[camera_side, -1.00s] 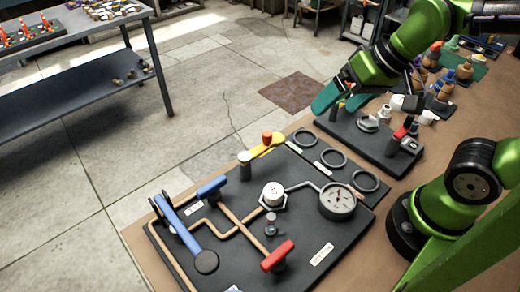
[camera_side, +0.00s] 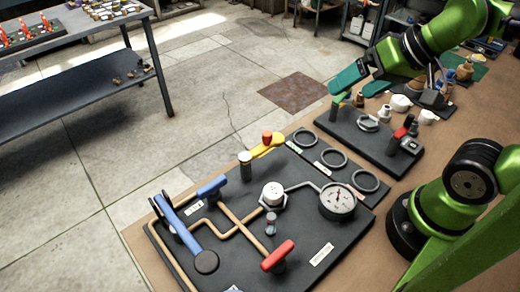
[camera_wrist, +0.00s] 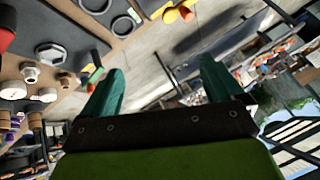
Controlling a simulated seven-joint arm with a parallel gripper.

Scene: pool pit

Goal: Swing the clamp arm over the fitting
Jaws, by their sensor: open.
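A small dark board (camera_side: 350,133) on the bench carries a grey hexagonal fitting (camera_side: 368,124) near its middle. A green-topped upright (camera_side: 335,108) stands at its left end and a red-handled clamp piece (camera_side: 402,131) at its right end; I cannot tell for sure which is the clamp arm. The fitting also shows at the left of the wrist view (camera_wrist: 50,52). My gripper (camera_side: 350,92) has teal fingers and hangs above the green-topped upright, apart from it. In the wrist view my gripper (camera_wrist: 160,68) is open with nothing between its fingers.
A larger dark panel (camera_side: 325,250) stands in front, with a gauge (camera_side: 338,201), pipes, a long blue lever (camera_side: 176,222) and a red handle (camera_side: 278,255). Black rings (camera_side: 333,158) lie between the boards. Several small parts crowd the bench behind. Open floor lies left.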

